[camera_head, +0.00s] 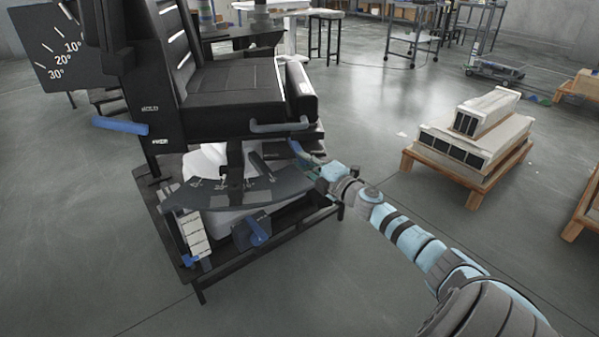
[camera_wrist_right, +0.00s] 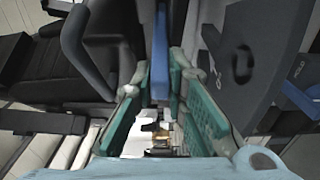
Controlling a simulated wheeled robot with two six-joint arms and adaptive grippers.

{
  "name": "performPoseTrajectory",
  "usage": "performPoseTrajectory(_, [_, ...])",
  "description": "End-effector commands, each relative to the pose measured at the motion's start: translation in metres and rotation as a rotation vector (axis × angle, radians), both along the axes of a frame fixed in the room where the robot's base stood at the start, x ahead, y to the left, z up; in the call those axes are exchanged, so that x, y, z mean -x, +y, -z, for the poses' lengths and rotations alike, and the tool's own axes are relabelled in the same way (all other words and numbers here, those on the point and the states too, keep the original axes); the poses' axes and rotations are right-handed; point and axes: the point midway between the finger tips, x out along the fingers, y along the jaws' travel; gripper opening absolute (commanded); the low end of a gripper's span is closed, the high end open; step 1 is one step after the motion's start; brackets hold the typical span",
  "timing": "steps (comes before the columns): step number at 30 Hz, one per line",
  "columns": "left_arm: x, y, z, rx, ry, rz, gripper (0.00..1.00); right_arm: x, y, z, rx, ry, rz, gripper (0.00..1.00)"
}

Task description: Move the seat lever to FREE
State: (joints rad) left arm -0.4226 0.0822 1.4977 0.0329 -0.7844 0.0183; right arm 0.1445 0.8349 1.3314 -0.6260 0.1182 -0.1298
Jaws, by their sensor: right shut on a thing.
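The black seat (camera_head: 235,95) stands at the upper left, on a dark frame. My right gripper (camera_head: 307,158) is at the seat's right side, just below its front corner. In the right wrist view, its teal fingers (camera_wrist_right: 166,95) are on either side of a blue lever bar (camera_wrist_right: 160,45) and closed on it. In the head view the gripper and seat mostly hide this bar. Another blue lever (camera_head: 120,125) sticks out at the seat's left side, beside small white labels I cannot read surely. My left gripper is out of view.
A grey curved handle (camera_head: 280,126) runs along the seat's front. Below is a dark curved plate (camera_head: 240,194) with slots and marks. A blue pedal-like lever (camera_head: 258,230) is low on the frame. A loaded pallet (camera_head: 465,172) stands right; the floor between is open.

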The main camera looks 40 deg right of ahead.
Motion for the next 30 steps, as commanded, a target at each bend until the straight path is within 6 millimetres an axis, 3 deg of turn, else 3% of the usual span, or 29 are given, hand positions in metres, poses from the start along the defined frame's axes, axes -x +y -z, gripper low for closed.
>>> performPoseTrajectory(8, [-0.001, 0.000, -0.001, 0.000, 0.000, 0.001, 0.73, 0.003, -0.015, -0.003, -0.002, -0.007, -0.077, 0.00])
performPoseTrajectory(23, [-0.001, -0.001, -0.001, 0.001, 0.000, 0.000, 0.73, 0.005, -0.018, -0.002, -0.006, -0.005, -0.097, 0.00])
performPoseTrajectory(24, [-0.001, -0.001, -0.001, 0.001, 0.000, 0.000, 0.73, 0.005, -0.018, -0.002, -0.006, -0.004, -0.097, 0.18])
performPoseTrajectory(27, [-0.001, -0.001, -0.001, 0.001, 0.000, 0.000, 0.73, 0.004, -0.017, -0.002, -0.007, -0.004, -0.098, 0.33])
performPoseTrajectory(30, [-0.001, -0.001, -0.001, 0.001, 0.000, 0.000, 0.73, 0.003, -0.016, -0.002, -0.006, -0.004, -0.101, 0.33])
